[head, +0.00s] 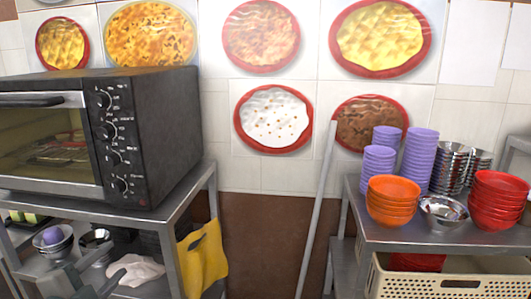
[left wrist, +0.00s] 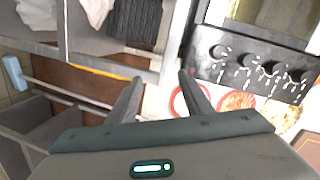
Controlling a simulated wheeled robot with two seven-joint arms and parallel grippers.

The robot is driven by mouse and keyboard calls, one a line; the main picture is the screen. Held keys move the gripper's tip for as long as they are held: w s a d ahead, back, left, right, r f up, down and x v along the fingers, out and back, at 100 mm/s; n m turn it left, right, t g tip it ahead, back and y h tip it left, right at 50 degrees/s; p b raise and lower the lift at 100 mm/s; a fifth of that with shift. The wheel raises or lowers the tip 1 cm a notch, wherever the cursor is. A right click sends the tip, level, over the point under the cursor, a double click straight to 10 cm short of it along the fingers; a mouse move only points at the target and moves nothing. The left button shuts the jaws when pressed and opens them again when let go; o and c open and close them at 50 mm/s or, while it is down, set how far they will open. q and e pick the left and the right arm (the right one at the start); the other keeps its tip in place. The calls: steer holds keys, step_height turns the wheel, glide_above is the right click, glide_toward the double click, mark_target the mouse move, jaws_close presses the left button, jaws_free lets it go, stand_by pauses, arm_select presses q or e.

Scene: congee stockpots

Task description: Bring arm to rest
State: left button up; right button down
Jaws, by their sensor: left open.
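My left gripper (head: 92,281) shows at the lower left of the head view, in front of the lower shelf of the left metal rack (head: 190,196). In the left wrist view the left gripper's (left wrist: 160,92) two dark fingers stand apart with nothing between them. The rack's edge and the black oven's (left wrist: 255,65) knob panel show beyond the fingers in that view. My right gripper is not in view.
The black oven (head: 150,130) stands on the rack; a white cloth (head: 136,270) and bowls lie below, and a yellow cloth (head: 202,262) hangs alongside. A pole (head: 318,205) leans between the rack and the right table (head: 385,238), which holds stacked bowls and cups. A beige crate (head: 450,284) is below.

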arm_select(q)
steer(key=s+d+f+n+g+y, duration=0.1)
steer(key=s+d+f+n+g, duration=0.1)
steer(key=f, duration=0.5)
steer(key=s+d+f+n+g, duration=0.1)
steer(key=s+f+n, duration=0.2)
steer(key=f, duration=0.3)
steer(key=s+d+f+n+g+h, duration=0.1)
steer(key=s+d+f+n+g, duration=0.4)
steer(key=s+f, duration=0.65)
steer(key=s+d+f+n+g, duration=0.2)
steer(key=s+d+f+g, duration=0.2)
steer(key=s+d+f, duration=0.55)
steer(key=s+a+f+g, duration=0.1)
steer(key=s+f, duration=0.1)
steer(key=f, duration=1.2)
steer(key=s+a+f+g, duration=0.1)
steer(key=s+a+f, duration=0.15)
steer(key=f, duration=1.15)
steer(key=s+a+f+g, duration=0.1)
steer(key=s+a+f, duration=0.1)
steer(key=s+f, duration=1.6)
steer(key=shift+s+a+f, duration=0.3)
steer(key=shift+f, duration=0.15)
